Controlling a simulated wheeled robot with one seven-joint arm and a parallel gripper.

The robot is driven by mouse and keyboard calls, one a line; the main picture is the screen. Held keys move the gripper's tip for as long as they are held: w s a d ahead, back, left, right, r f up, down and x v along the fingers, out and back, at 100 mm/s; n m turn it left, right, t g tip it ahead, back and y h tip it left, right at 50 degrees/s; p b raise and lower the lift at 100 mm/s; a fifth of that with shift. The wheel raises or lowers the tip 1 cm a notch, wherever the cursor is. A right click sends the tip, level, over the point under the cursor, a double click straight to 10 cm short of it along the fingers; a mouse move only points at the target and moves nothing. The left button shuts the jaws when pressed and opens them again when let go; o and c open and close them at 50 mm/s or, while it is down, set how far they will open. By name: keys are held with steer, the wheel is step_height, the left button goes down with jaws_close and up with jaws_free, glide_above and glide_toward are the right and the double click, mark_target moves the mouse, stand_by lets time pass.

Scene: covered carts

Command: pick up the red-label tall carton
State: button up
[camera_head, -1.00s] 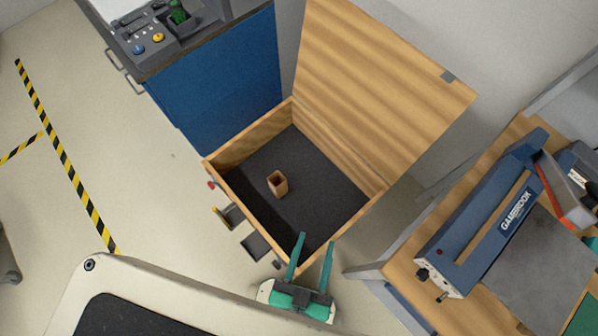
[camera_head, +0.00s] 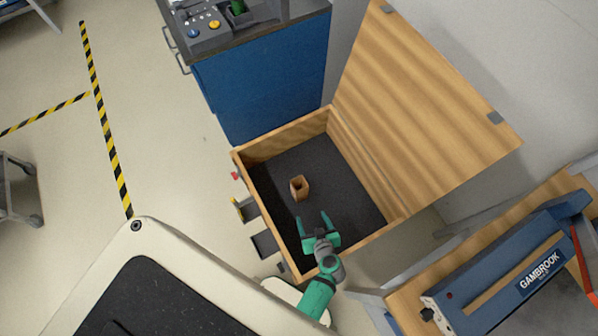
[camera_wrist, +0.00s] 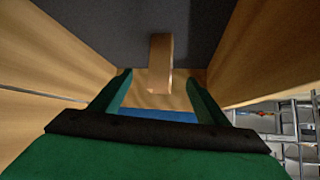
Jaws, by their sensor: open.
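A small brown carton (camera_head: 299,187) stands on the dark floor of the open wooden cart box. Its top looks open, and no red label shows on the faces I see. In the wrist view the carton (camera_wrist: 160,62) is a tall tan block ahead, in line with the gap between my fingers. My gripper (camera_head: 311,216) is open and empty, over the near part of the box, with the carton beyond its fingertips. In the wrist view my gripper (camera_wrist: 158,78) shows both green fingers spread apart.
The box's wooden lid (camera_head: 425,90) stands raised at the right. Wooden walls surround the dark floor (camera_head: 340,180). A blue cabinet (camera_head: 265,85) stands behind, and a bench with a blue GAMBROOK machine (camera_head: 520,265) is at lower right.

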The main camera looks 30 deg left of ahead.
mark_target(296, 179)
steer(key=shift+w+a+f+n+y, duration=0.55)
steer(key=shift+w+a+y, duration=0.2)
steer(key=shift+w+a, duration=1.25)
steer(key=shift+w+a+f+n+y, duration=0.5)
steer(key=shift+w+a+y, duration=0.2)
steer(key=shift+w+a, duration=1.3)
steer(key=shift+w+a+f+n+y, duration=0.55)
steer(key=shift+w+a+y, duration=0.2)
steer(key=shift+w+a, duration=1.25)
steer(key=shift+s+a, duration=0.25)
steer(key=shift+c, duration=0.6)
steer(key=c, duration=1.3)
steer(key=shift+r, duration=0.15)
